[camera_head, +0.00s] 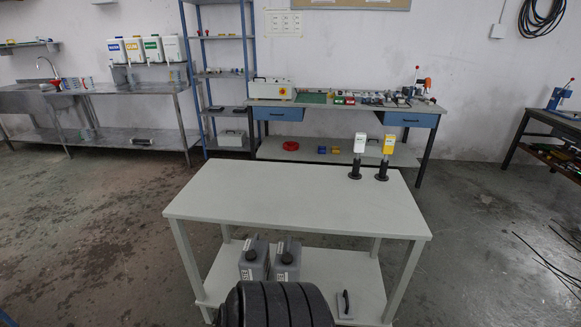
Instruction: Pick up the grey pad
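A flat light grey pad with a black handle (345,304) lies on the lower shelf of the white table (300,195), near the shelf's front right. It looks like the grey pad, and nothing is holding it. The tabletop is above and behind it. Neither of my grippers is in view, so their state and distance from the pad do not show.
Two grey canisters (254,262) stand on the lower shelf (355,272), left of the pad. The rest of the tabletop is clear. Table legs flank the shelf.

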